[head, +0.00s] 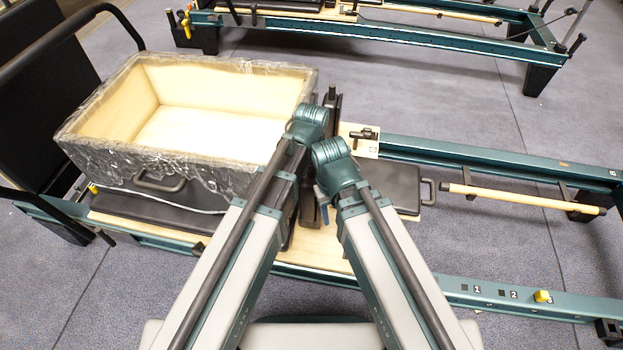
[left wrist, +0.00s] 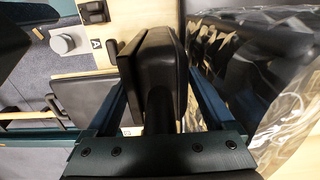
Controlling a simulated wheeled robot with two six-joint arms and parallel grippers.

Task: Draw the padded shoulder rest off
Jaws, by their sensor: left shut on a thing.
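The black padded shoulder rest (left wrist: 160,75) stands on the pale wood of the reformer carriage, between the plastic-wrapped box and the flat black headrest. In the left wrist view my left gripper (left wrist: 157,95) has one finger on each side of it and is shut on it. The rest looks upright; its lower part is hidden. In the head view my left wrist hides most of this gripper's hold. A dark upright shoulder rest (head: 332,100) shows behind my wrists; I cannot tell whether it is the held one.
A large open wooden box (head: 190,125), wrapped in clear plastic, stands close on the left. The flat black headrest (head: 395,188) lies on the right. A teal rail (head: 490,293) runs in front, and a wooden pole (head: 525,199) lies inside the frame. Another reformer (head: 400,38) stands behind.

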